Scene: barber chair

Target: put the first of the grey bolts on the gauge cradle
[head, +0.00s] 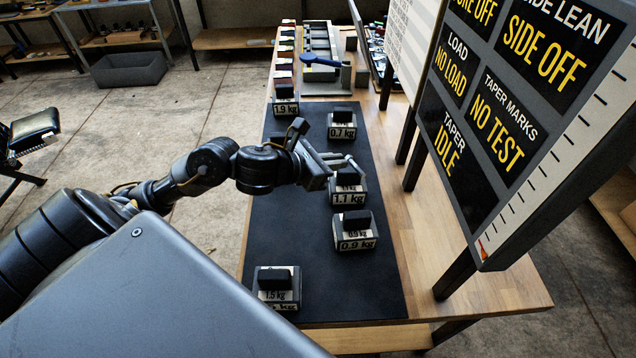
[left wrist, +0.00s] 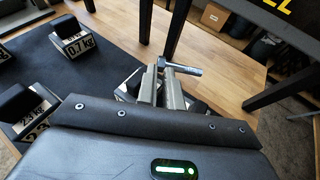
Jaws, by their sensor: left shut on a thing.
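My left gripper (head: 342,160) reaches in from the left over the dark mat, just above the 1.1 kg block (head: 347,197). In the left wrist view its two fingers (left wrist: 163,80) are shut on a grey bolt (left wrist: 184,69), which lies crosswise at the fingertips. In the head view the bolt is too small to tell apart from the fingers. I cannot pick out the gauge cradle for sure in either view. My right gripper is not in view.
Labelled weight blocks stand on the mat (head: 290,215): 0.7 kg (head: 342,131), 0.9 kg (head: 354,240), 1.5 kg (head: 277,294) and 1.9 kg (head: 285,106). A device with a blue handle (head: 320,61) stands at the far end. A sign board (head: 460,140) rises at the right.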

